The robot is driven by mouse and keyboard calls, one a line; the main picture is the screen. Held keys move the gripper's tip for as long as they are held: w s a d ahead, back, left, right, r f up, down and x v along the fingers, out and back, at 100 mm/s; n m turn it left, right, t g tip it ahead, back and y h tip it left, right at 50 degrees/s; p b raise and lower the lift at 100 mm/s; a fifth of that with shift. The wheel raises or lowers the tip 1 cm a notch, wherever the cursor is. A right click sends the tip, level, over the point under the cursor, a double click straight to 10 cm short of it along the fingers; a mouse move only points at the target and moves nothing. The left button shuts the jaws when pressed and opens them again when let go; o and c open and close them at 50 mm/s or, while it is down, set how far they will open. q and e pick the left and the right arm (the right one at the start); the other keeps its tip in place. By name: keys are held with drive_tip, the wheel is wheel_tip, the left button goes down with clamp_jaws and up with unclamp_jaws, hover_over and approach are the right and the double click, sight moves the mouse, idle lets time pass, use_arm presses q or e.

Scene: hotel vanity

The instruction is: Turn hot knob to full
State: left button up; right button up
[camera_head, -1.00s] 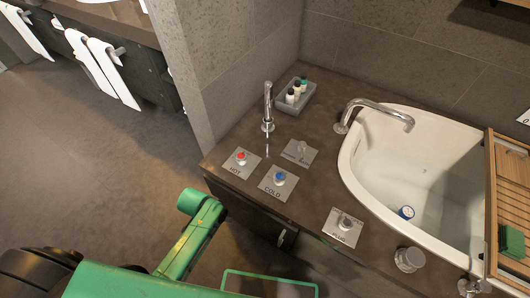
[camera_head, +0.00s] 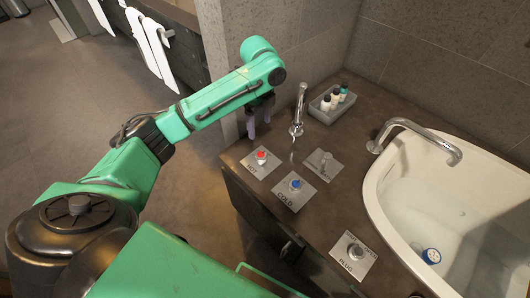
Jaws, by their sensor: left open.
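The hot knob (camera_head: 261,157), with a red cap, stands on a square plate lettered HOT on the dark counter. The cold knob (camera_head: 296,184), with a blue cap, stands on its own plate to the lower right. My left gripper (camera_head: 259,124) hangs from the green left arm, fingers pointing down, near the wall end and counter edge. It appears above and slightly left of the hot knob, apart from it, with nothing visible between its fingers. My right gripper is out of view.
A chrome spout (camera_head: 298,112) rises just behind the knobs. A grey tray (camera_head: 326,116) with small bottles stands behind it. The white tub (camera_head: 400,200) with a curved faucet (camera_head: 420,133) is at right. A plug knob (camera_head: 355,251) sits near the front edge.

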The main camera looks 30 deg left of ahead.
sight(261, 154)
use_arm(q)
wheel_tip(261, 154, down, 14)
drive_tip(key=shift+f+b, duration=0.15)
drive_tip(key=shift+b, duration=0.85)
clamp_jaws()
